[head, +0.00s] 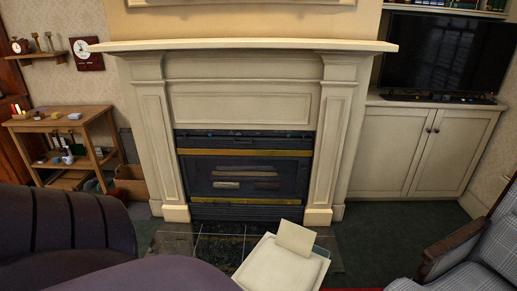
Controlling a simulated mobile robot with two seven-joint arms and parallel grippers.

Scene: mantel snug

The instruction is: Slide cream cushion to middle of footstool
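A pale cream, square-topped piece (275,272) stands at the bottom middle, in front of the hearth, cut off by the lower edge. It looks like a footstool, but I cannot tell where a cushion on it begins. A thin cream square (296,237) stands tilted at its far right edge; I cannot tell whether this is the cream cushion. Neither of my grippers is in view.
A fireplace (245,170) with a dark tiled hearth (210,243) is ahead. Dark purple seating (60,235) fills the lower left. A plaid armchair (470,265) is at lower right. A wooden shelf table (65,125) stands left. Green carpet (385,235) is clear between hearth and armchair.

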